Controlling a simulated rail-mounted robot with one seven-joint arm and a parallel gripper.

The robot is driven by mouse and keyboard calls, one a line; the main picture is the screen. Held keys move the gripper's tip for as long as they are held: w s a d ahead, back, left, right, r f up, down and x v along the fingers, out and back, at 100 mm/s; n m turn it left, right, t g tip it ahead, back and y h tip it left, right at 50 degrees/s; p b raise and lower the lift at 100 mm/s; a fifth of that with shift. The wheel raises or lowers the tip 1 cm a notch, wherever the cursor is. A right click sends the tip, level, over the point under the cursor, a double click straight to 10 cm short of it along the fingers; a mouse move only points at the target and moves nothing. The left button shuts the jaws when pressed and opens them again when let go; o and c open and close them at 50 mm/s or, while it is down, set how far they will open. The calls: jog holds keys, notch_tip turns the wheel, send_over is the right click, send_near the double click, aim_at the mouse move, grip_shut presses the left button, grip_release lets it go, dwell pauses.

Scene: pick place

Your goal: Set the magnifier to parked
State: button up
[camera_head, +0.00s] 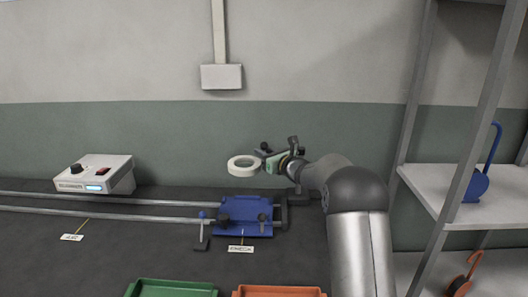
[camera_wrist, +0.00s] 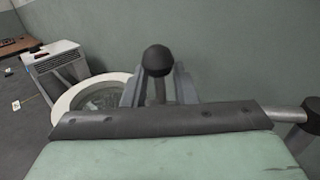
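The magnifier's white ring lens (camera_head: 243,165) hangs in front of the green wall band, above the blue carriage. It also shows in the wrist view, where the ring (camera_wrist: 72,105) lies left of my fingers. A black ball knob (camera_wrist: 157,61) on a short stem stands between my two grey fingers. My gripper (camera_head: 270,155) is at the magnifier's arm, just right of the ring, in the head view. It also shows in the wrist view (camera_wrist: 160,80). Whether the fingers press on the stem is too small to tell. My wrist hides part of the magnifier's arm.
A blue carriage (camera_head: 243,216) sits on two rails (camera_head: 120,201) above a label (camera_head: 240,249). A grey control box (camera_head: 95,174) stands at left. Green (camera_head: 170,289) and orange (camera_head: 280,291) trays lie in front. A metal shelf (camera_head: 425,190) stands right.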

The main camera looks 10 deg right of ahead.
jog(key=shift+w, duration=0.1)
grip_shut()
